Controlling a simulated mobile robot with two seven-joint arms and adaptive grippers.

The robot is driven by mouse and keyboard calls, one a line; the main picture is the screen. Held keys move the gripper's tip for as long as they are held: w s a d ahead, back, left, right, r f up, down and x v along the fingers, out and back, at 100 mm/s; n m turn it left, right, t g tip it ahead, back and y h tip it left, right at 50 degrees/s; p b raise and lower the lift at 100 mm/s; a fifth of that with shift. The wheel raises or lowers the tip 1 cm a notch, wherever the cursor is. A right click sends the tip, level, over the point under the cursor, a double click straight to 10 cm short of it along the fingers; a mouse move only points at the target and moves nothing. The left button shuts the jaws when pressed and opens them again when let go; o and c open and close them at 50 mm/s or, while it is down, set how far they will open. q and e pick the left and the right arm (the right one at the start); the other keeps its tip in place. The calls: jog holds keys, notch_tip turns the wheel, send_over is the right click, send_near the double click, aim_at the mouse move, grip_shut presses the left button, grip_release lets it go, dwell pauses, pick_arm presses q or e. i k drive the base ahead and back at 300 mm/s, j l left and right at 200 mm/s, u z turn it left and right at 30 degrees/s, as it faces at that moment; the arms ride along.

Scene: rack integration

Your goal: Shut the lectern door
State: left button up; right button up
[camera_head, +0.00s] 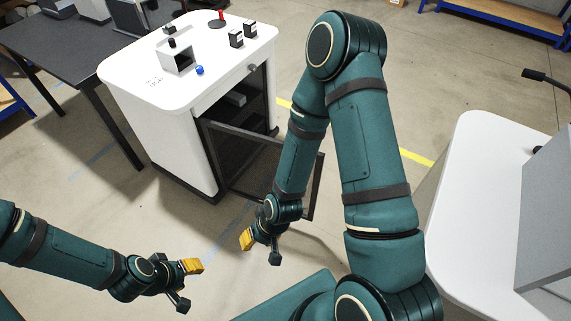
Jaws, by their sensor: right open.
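The white lectern (135,98) stands at the upper left with a dark opening in its right-hand side. Its dark-framed door (262,138) hangs open and swings out to the right, over the floor. My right forearm covers part of the door. My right gripper (261,249) is open and empty, below the door's outer end in the picture; I cannot tell whether the arm touches the door. My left gripper (188,284) is at the bottom left, spread open and empty, away from the lectern.
A red-knobbed control, black boxes (237,38) and a blue button (200,70) are on the lectern top. A dark table (50,45) stands to its left. A white-topped unit (482,180) is at the right. The floor between is clear.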

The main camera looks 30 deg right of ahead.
aim_at(207, 124)
jog(key=i+j+z, duration=0.3)
jog(key=i+j, duration=0.5)
jog(key=z, duration=1.15)
